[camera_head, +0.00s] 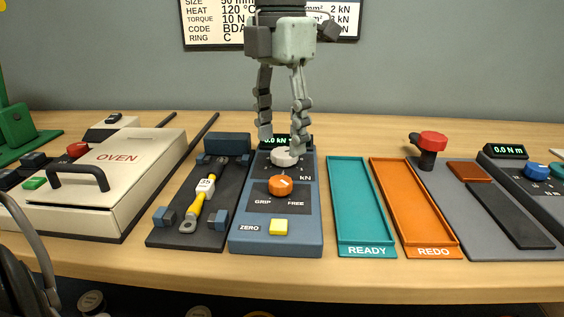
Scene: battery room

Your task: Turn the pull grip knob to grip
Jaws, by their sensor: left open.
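The pull tester is a blue box (304,240) in the middle of the bench, with a display (278,141) at its back reading about 0.0 kN. An orange knob (281,187) sits on its sloped face, with GRIP printed at its lower left and FREE at its lower right. Its small white mark seems to point up and right, not clearly at either word. A light grey knob (284,157) marked kN is behind it. My left gripper (282,138) hangs open and empty, fingers down, over the back of the box by the grey knob, apart from the orange knob. My right gripper is out of view.
A yellow ZERO button (279,227) is at the box's front. Left is a dark fixture (163,237) holding a yellow link marked 35 (200,197), then the oven (125,177). Right are the READY tray (339,166) and REDO tray (382,167), both empty.

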